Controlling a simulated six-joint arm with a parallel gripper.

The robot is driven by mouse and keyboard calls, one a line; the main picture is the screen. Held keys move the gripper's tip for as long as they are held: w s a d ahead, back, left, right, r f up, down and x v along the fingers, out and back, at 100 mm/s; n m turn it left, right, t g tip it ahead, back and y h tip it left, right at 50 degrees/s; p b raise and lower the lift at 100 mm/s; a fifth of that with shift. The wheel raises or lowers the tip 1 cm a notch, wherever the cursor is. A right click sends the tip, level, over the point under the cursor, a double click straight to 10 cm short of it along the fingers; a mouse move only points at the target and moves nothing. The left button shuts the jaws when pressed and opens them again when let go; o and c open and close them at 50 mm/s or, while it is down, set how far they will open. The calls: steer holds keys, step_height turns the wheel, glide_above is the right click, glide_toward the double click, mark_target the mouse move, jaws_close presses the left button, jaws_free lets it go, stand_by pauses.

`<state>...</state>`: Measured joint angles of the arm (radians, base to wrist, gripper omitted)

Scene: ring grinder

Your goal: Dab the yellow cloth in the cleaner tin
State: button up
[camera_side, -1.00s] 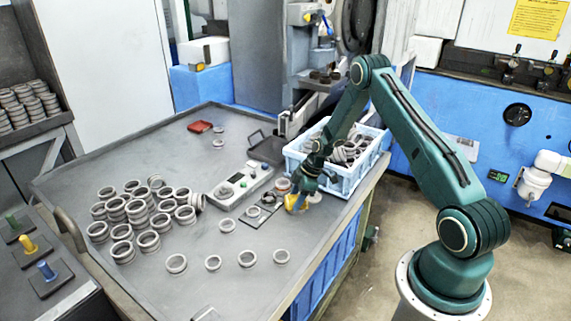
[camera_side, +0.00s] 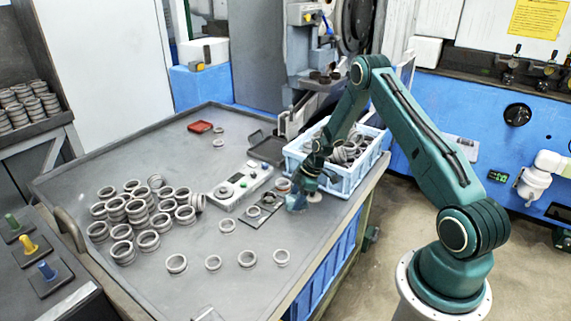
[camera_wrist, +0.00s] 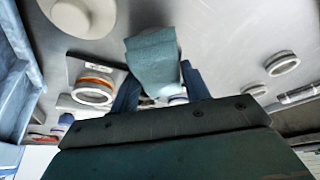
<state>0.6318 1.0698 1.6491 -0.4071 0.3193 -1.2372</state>
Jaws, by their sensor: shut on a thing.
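My gripper (camera_side: 297,202) is low over the right edge of the grey table, shut on a cloth (camera_wrist: 152,55). The cloth looks blue-teal now, not yellow; it also shows in the side view (camera_side: 294,203). In the wrist view it hangs between the two blue fingers and hides part of the table. A pale round thing (camera_wrist: 80,14) lies to the left of the cloth in the wrist view, apart from it. It may be the cleaner tin, but I cannot tell. In the side view it shows just right of my gripper (camera_side: 314,197).
A light-blue crate (camera_side: 345,187) of rings stands behind my gripper. A grey gauge box (camera_side: 240,187) and dark plate (camera_side: 268,221) lie left of it. An orange-topped ring (camera_wrist: 94,88) lies nearby. Several loose rings (camera_side: 149,241) cover the table's left and front.

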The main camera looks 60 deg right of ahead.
mark_target(296, 197)
steer(key=shift+r, duration=3.5)
steer(key=shift+w+a+r, duration=0.15)
steer(key=shift+a+r, duration=0.1)
steer(key=shift+a, duration=0.25)
steer(key=s+a+r+m+h, duration=0.1)
steer(key=a+r+m, duration=0.3)
steer(key=a, duration=0.6)
steer(key=s+a+r+m+t+h, duration=0.1)
steer(key=a+r+m, duration=0.3)
steer(key=a+r, duration=0.4)
steer(key=a+h, duration=0.1)
steer(key=a, duration=0.1)
steer(key=shift+a+r+m, duration=0.15)
steer(key=shift+a+m, duration=0.15)
steer(key=shift+a, duration=0.05)
